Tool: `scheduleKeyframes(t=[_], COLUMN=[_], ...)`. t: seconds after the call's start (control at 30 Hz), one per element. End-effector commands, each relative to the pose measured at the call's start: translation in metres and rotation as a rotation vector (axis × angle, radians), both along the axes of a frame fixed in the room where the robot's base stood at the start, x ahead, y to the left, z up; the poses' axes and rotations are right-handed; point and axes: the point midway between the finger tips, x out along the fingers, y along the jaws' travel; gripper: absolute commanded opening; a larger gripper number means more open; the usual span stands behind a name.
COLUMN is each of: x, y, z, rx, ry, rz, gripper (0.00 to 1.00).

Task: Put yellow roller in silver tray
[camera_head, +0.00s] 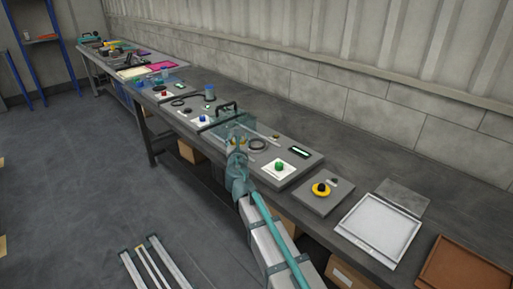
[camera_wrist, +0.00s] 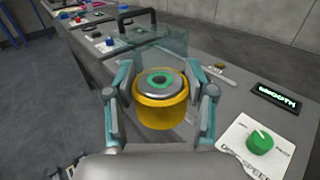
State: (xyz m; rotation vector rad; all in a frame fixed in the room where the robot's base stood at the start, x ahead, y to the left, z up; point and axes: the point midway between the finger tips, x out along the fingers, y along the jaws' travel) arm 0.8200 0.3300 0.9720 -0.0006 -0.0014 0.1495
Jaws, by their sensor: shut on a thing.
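The yellow roller (camera_wrist: 160,112) is a yellow cylinder with a silver ring and a dark, green-edged centre on its top face. My gripper (camera_wrist: 160,90) is shut on it, with one teal-and-grey finger on each side. In the head view my gripper (camera_head: 238,148) is over the front of the bench beside the grey panel, and the roller is mostly hidden there. The silver tray (camera_head: 378,226) is a shallow, light, square tray on the bench at the right. It looks empty and is well to the right of my gripper.
A clear upright shield (camera_wrist: 160,48) stands behind the roller. A green knob (camera_wrist: 260,142) on a white plate and a lit display (camera_wrist: 276,99) are at the right.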

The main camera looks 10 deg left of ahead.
Motion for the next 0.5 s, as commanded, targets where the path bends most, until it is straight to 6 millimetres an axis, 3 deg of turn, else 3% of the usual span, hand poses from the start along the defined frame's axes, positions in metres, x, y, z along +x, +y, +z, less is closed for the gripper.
scheduleKeyframes(t=[0.03, 0.17, 0.33, 0.5], x=[0.009, 0.019, 0.032, 0.03], y=[0.016, 0.025, 0.008, -0.012], z=[0.0, 0.009, 0.029, 0.042], rx=[0.001, 0.002, 0.002, 0.002], ry=[-0.001, -0.001, -0.001, 0.0], rz=[-0.032, -0.147, -0.312, -0.415], gripper=[0.1, 0.1, 0.1, 0.1])
